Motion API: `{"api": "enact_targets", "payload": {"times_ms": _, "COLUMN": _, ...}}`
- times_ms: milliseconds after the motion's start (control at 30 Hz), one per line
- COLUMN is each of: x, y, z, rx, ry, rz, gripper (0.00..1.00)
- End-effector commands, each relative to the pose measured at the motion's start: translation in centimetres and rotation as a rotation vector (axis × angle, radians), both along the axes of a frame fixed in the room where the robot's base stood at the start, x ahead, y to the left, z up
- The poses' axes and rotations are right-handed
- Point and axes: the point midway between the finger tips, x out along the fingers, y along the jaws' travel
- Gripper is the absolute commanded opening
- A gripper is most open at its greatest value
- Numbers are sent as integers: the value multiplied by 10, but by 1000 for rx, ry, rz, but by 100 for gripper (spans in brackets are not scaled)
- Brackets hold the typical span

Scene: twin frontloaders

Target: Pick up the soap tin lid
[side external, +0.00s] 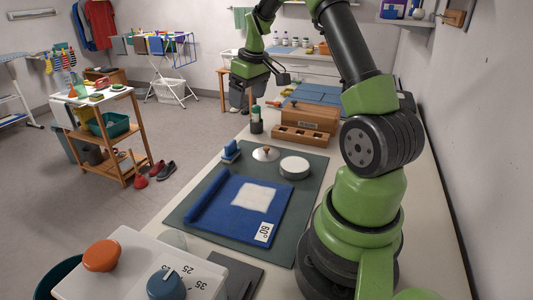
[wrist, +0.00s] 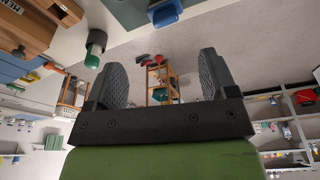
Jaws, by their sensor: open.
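The soap tin lid (side external: 265,153) appears to be the shallow silvery disc with a brown knob, lying on the dark green mat (side external: 307,205) in the side view. A round tin (side external: 295,167) with a white top sits just right of it. My gripper (side external: 280,76) is high above and beyond the lid, well apart from it. In the wrist view my gripper (wrist: 162,75) is open, with nothing between its two dark fingers. I cannot make out the lid in the wrist view.
A blue brush (side external: 231,151) stands left of the lid. A blue cloth (side external: 214,204) with a white patch lies in front. A green-capped bottle (side external: 256,120) and a wooden box (side external: 309,118) stand behind. A white panel with knobs (side external: 130,272) is at the near left.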

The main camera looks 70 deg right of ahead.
Motion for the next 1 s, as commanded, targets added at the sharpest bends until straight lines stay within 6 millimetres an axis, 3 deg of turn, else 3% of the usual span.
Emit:
{"api": "enact_targets", "payload": {"times_ms": 33, "x": -6, "y": -19, "z": -22, "rx": 10, "ry": 27, "rz": -2, "gripper": 78}}
{"api": "enact_targets", "payload": {"times_ms": 100, "x": -14, "y": -39, "z": -45, "rx": 15, "ry": 53, "rz": 10, "gripper": 78}}
{"api": "enact_targets", "payload": {"times_ms": 300, "x": -31, "y": -68, "z": -84, "rx": 30, "ry": 91, "rz": 34, "gripper": 78}}
{"api": "enact_targets", "payload": {"times_ms": 600, "x": -29, "y": -71, "z": -126, "rx": 32, "ry": 97, "rz": 39, "gripper": 78}}
{"api": "enact_targets", "payload": {"times_ms": 833, "x": -28, "y": -70, "z": -146, "rx": 33, "ry": 96, "rz": 37, "gripper": 78}}
{"api": "enact_targets", "payload": {"times_ms": 1000, "x": -27, "y": -68, "z": -173, "rx": 33, "ry": 96, "rz": 38, "gripper": 78}}
